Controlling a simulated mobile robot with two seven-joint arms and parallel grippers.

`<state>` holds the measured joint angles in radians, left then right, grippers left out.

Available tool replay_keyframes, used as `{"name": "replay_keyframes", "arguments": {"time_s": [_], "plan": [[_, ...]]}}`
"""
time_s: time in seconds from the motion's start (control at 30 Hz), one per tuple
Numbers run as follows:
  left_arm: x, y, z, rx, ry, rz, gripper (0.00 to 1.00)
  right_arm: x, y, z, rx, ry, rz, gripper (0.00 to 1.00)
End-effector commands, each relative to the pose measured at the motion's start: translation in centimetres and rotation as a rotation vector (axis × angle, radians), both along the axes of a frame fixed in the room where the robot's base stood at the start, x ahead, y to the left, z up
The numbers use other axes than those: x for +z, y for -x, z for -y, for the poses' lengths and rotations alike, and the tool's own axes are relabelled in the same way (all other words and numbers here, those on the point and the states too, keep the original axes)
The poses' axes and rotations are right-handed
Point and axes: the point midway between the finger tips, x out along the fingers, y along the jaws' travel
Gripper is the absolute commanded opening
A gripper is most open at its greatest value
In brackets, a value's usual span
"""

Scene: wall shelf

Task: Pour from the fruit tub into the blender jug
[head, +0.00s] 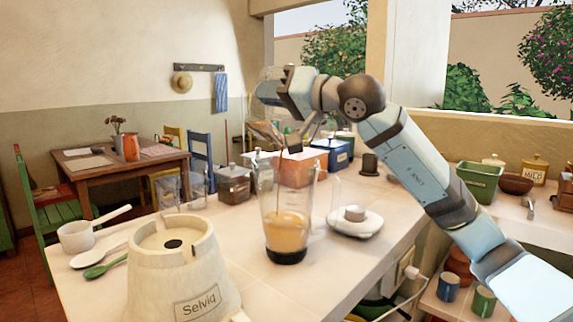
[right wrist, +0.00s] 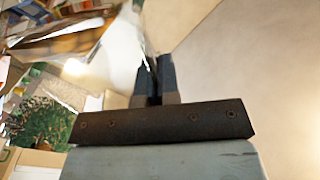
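The blender jug (head: 286,235) stands upright on the counter, clear, with orange-tan contents in its lower half. My right gripper (head: 291,146) is above the jug's mouth, fingers pointing down. In the right wrist view its fingers (right wrist: 155,80) are close together on the thin edge of a see-through thing (right wrist: 125,45), seemingly the fruit tub. In the head view the tub (head: 265,132) seems tilted beside the fingers; its outline is hard to make out. A thin brown streak runs from there down into the jug. My left gripper is not in view.
The cream blender base (head: 180,270) stands in front, left of the jug. A dark-lidded jar (head: 234,185), an orange box (head: 290,168) and a blue box (head: 332,153) stand behind. Spoons and a saucepan (head: 76,236) lie left.

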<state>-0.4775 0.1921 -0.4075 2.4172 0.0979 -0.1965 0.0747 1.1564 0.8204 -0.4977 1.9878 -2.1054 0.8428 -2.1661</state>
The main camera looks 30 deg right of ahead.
Motion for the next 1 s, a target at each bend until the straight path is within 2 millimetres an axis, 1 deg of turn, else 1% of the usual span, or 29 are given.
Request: {"name": "replay_keyframes", "arguments": {"time_s": [0.37, 1.0], "plan": [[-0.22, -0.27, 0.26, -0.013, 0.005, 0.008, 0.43, -0.02, 0.19, 0.14, 0.0, -0.015, 0.019, 0.0], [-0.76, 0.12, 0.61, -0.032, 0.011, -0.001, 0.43, 0.03, 0.52, 0.4, 0.0, -0.039, 0.051, 0.0]]}}
